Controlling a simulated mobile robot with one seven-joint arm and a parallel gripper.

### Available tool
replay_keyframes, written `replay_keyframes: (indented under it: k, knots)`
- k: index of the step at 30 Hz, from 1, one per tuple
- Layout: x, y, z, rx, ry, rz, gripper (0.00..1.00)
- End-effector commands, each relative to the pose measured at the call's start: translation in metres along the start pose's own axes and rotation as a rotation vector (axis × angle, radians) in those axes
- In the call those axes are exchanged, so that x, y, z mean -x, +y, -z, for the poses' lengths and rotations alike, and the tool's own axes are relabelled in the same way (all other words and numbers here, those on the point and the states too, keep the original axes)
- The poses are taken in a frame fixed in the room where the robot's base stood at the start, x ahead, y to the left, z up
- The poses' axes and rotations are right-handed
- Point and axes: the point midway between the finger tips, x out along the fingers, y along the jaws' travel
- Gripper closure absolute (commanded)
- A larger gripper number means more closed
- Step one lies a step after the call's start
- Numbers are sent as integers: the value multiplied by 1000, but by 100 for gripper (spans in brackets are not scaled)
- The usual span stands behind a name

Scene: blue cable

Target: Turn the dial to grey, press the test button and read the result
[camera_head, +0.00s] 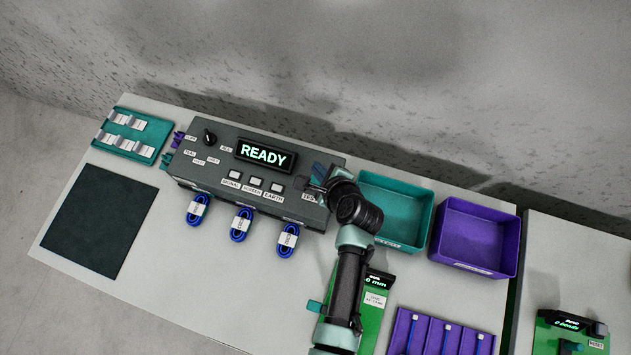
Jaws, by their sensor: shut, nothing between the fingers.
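The grey tester box (225,178) stands at the back of the bench. Its black dial (209,137) is at the upper left of the top, ringed by small labels, of which TEAL and ALL read best; I cannot tell which label the dial points to. The display (264,154) reads READY in green. Three pale buttons, one of them the middle one (255,182), sit above labels such as SIGNAL and EARTH. My gripper (314,184) is shut and empty over the box's right end, beside a partly covered label starting TES. The test button is hidden by the gripper.
A teal bin (405,205) and a purple bin (478,236) stand right of my arm. A green gauge (376,312) and purple tray (443,335) are nearer. A dark mat (100,220) lies left.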

Motion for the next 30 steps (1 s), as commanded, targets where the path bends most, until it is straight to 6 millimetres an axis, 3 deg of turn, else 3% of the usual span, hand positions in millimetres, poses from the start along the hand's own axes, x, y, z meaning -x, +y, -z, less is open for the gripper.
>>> replay_keyframes:
  k: [3,9,30]
  knots:
    - [-18,13,13,0,0,0,100]
    - [-31,23,23,0,0,-1,100]
    - [-33,24,24,0,0,0,100]
